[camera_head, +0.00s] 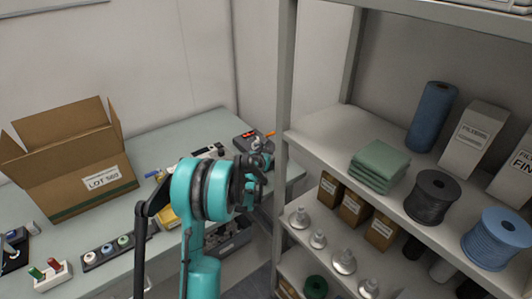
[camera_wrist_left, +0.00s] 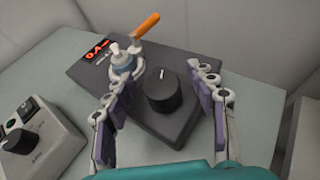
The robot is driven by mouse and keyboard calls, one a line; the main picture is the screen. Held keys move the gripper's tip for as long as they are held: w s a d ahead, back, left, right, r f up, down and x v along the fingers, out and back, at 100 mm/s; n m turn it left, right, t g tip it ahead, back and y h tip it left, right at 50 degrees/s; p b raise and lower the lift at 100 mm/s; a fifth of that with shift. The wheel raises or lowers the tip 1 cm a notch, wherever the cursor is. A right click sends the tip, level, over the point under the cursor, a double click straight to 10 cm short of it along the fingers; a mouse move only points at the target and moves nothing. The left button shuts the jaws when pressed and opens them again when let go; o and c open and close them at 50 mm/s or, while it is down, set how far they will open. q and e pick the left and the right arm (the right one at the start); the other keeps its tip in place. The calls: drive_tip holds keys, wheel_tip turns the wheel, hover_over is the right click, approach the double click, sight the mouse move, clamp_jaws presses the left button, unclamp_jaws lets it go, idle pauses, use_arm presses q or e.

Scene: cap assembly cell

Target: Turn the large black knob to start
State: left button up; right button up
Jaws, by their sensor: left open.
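The large black knob (camera_wrist_left: 164,92) with a white pointer line sits on top of a dark grey device (camera_wrist_left: 185,65) in the left wrist view. The device has a lit red display (camera_wrist_left: 97,49), an orange-handled lever (camera_wrist_left: 145,25) and a small clear-and-blue part under the lever. My left gripper (camera_wrist_left: 163,76) is open, with a finger on each side of the knob; contact cannot be told. In the head view my left gripper (camera_head: 254,172) is at the bench's far right end, beside the device (camera_head: 243,140); the knob is hidden there. My right gripper is not in view.
A beige control box (camera_wrist_left: 38,135) with a smaller black knob stands left of the device. A cardboard box (camera_head: 85,190) and a row of coloured buttons (camera_head: 105,250) are on the green bench (camera_head: 165,140). A metal shelf (camera_head: 285,110) stands close on the right.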

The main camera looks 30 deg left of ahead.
use_arm(q)
drive_tip(key=v, duration=1.2)
drive_tip(key=shift+f, duration=0.15)
